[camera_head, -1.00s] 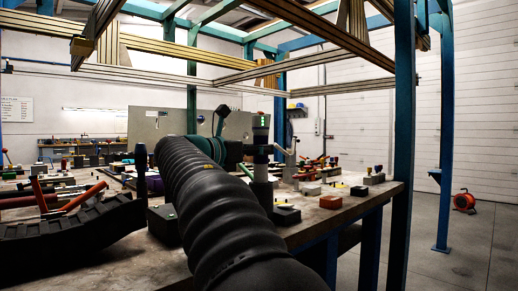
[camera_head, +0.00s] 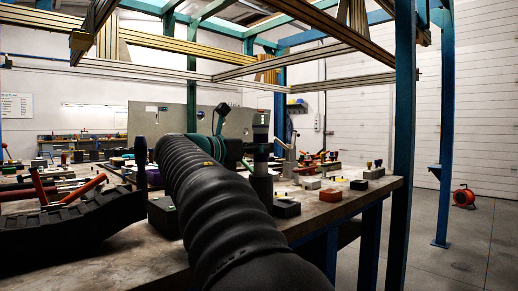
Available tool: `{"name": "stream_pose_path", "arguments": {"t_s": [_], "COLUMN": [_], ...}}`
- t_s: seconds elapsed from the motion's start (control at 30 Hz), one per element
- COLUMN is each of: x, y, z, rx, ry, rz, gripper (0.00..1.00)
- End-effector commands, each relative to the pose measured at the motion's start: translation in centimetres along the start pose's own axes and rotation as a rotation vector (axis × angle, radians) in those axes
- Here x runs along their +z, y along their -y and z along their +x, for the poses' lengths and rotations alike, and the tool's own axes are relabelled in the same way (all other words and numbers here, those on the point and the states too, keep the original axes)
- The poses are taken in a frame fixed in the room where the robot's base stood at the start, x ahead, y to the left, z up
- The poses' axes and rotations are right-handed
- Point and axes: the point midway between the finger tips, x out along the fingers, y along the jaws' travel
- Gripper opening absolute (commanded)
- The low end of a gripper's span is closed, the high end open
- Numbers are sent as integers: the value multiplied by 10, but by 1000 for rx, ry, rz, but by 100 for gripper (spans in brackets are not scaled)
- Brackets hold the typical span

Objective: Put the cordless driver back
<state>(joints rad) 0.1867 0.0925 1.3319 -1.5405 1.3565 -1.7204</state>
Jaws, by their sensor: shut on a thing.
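A teal and black tool body (camera_head: 233,151) shows above the bench, partly behind a large ribbed black sleeve. It may be the cordless driver, but its full shape is hidden, so I cannot tell. A black upright cylinder with a small green light (camera_head: 261,135) stands just right of it.
The bench (camera_head: 345,208) carries a red block (camera_head: 331,195), a black box (camera_head: 286,208) and several small tools. Red-handled tools (camera_head: 84,188) lie at left. Blue posts (camera_head: 403,150) stand at right. An orange reel (camera_head: 463,198) sits on open floor.

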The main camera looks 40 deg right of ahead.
Motion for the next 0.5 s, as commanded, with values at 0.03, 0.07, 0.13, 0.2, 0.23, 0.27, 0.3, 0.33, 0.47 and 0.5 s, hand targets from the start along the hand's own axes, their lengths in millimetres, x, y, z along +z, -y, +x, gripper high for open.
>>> {"name": "stream_pose_path", "arguments": {"t_s": [0.03, 0.07, 0.13, 0.2, 0.23, 0.27, 0.3, 0.33, 0.47, 0.5], "x": [1, 0, 0, -1, -2, -2, -3, -3, -5, -5], "y": [0, 0, 0, 0, 0, 0, 0, 0, 0, 0], "z": [0, 0, 0, 0, 0, 0, 0, 0, 0, 0], "rx": [0, 0, 0, 0, 0, 0, 0, 0, 0, 0], "ry": [2, 2, 2, 2, 2, 2, 2, 2, 2, 2], "rz": [1, 1, 1, 1, 1, 1, 1, 1, 1, 1], "gripper": [0, 0, 0, 0, 0, 0, 0, 0, 0, 0]}}
